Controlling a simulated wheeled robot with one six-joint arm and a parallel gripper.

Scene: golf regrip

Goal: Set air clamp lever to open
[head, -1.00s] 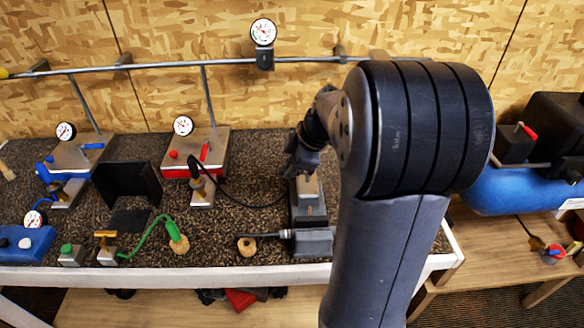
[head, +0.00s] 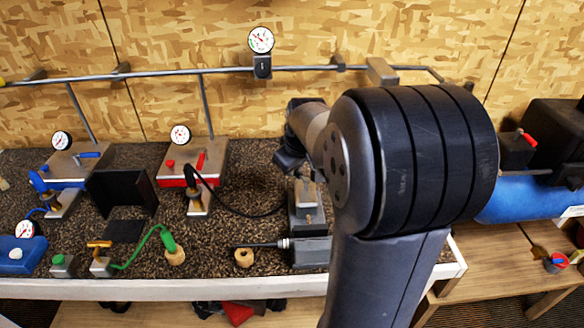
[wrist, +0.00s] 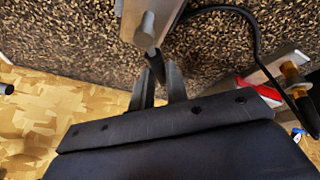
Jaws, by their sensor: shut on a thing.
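The air clamp (head: 309,222) is a grey metal block on the speckled bench top, just left of my arm in the head view. Its lever (wrist: 154,64) shows in the wrist view as a rod with a dark tip, reaching down between my fingers. My gripper (wrist: 159,84) is shut on the lever's dark tip. In the head view my gripper (head: 289,160) is at the clamp's back end, and the lever there is hidden or too small to make out.
A hose with a metal fitting (head: 284,243) joins the clamp's left side. A cork-like ring (head: 244,258) lies left of it. A red-based station (head: 193,160) with a black cable stands further left. A pipe rail (head: 220,71) runs behind; a blue tank (head: 515,196) is at right.

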